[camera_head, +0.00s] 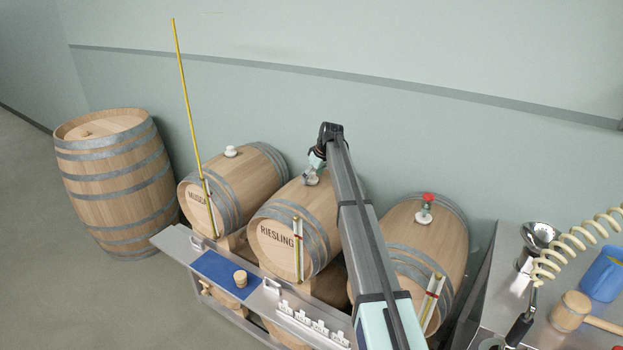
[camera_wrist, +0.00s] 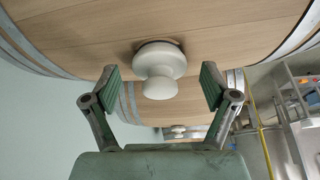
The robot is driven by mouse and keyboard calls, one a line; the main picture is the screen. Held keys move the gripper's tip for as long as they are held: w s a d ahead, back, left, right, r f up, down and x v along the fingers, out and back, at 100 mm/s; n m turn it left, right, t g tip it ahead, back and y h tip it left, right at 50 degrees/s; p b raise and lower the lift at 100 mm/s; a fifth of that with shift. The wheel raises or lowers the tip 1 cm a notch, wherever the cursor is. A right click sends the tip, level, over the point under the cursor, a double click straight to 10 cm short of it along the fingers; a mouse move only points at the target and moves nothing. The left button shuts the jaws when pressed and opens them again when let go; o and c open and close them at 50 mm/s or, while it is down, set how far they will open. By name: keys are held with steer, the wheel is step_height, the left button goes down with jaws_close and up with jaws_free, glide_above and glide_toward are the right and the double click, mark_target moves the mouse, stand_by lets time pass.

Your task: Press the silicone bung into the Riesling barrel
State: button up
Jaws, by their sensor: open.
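The Riesling barrel (camera_head: 278,225) lies on its side in the middle of the row, its label facing front. A pale silicone bung (camera_head: 311,179) is at the top of this barrel, below my gripper (camera_head: 317,160). In the wrist view the bung (camera_wrist: 160,72) shows a wide flange and a rounded knob against the barrel's wood (camera_wrist: 90,35). A dark edge shows beside the flange; how deep the bung sits I cannot tell. My gripper (camera_wrist: 160,84) is open, one finger on each side of the bung with a gap to both.
The left barrel (camera_head: 225,190) has a white bung; the right barrel (camera_head: 415,235) has a red-topped fitting. A tall yellow rod (camera_head: 186,95) stands at the left barrel. A steel shelf (camera_head: 175,243) with a blue mat (camera_head: 215,270) runs in front. A mallet (camera_head: 570,309) lies at right.

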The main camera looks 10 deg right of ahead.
steer(key=v, duration=1.1)
